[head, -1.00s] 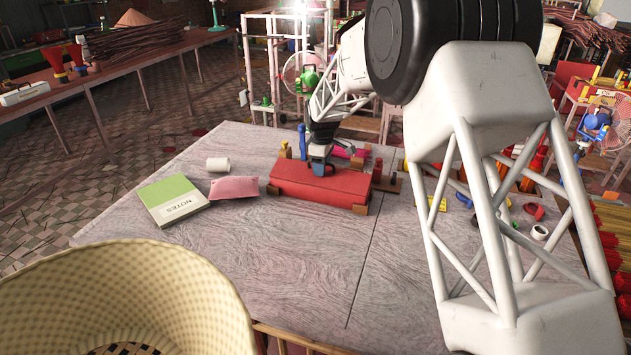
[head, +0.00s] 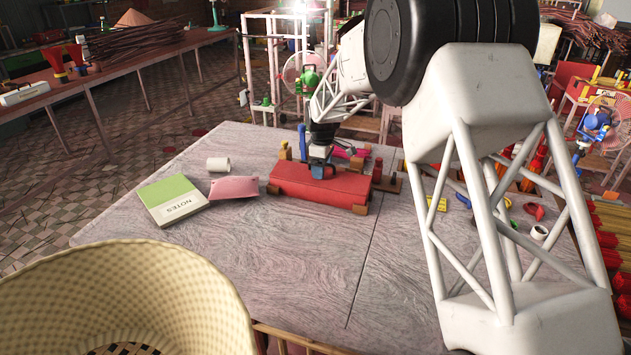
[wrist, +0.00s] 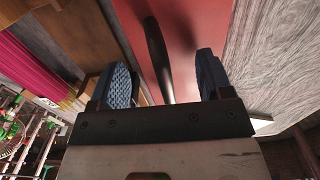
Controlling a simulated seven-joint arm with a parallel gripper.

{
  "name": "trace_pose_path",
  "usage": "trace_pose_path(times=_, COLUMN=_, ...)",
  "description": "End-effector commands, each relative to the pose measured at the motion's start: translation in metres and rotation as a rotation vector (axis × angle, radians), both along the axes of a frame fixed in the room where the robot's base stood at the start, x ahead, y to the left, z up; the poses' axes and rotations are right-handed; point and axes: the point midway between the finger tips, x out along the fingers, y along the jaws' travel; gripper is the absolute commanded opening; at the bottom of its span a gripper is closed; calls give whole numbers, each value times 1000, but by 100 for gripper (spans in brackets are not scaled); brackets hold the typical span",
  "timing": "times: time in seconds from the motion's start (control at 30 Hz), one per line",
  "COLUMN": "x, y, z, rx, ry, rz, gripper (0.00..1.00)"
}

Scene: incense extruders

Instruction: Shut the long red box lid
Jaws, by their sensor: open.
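The long red box (head: 310,190) lies on the grey wooden table, with small wooden blocks at its corners. Its red lid also shows in the wrist view (wrist: 205,22). Whether the lid is fully down is hard to tell. My gripper (head: 319,174) is over the box's far middle part, its blue fingertips close to the red surface. In the wrist view the two blue fingers (wrist: 164,82) are apart. A dark bar, perhaps a handle (wrist: 157,55), shows between them, with no clear contact. My gripper hides part of the box's back edge.
Left of the box are a pink packet (head: 234,187), a white roll (head: 218,164) and a green-and-white notebook (head: 172,199). A wooden stand (head: 386,180) is just right. A woven basket (head: 120,290) is at the front left. The table's front middle is clear.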

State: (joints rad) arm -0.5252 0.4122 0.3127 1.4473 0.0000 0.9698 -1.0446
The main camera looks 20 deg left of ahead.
Motion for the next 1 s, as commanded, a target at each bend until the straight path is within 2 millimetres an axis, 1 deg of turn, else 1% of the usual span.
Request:
trace_pose_path(times=0.27, x=0, y=0, z=11, rx=0, ry=0, rz=0, gripper=72)
trace_pose_path(times=1.0, x=0, y=0, z=53, rx=1, ry=-2, rz=0, gripper=72)
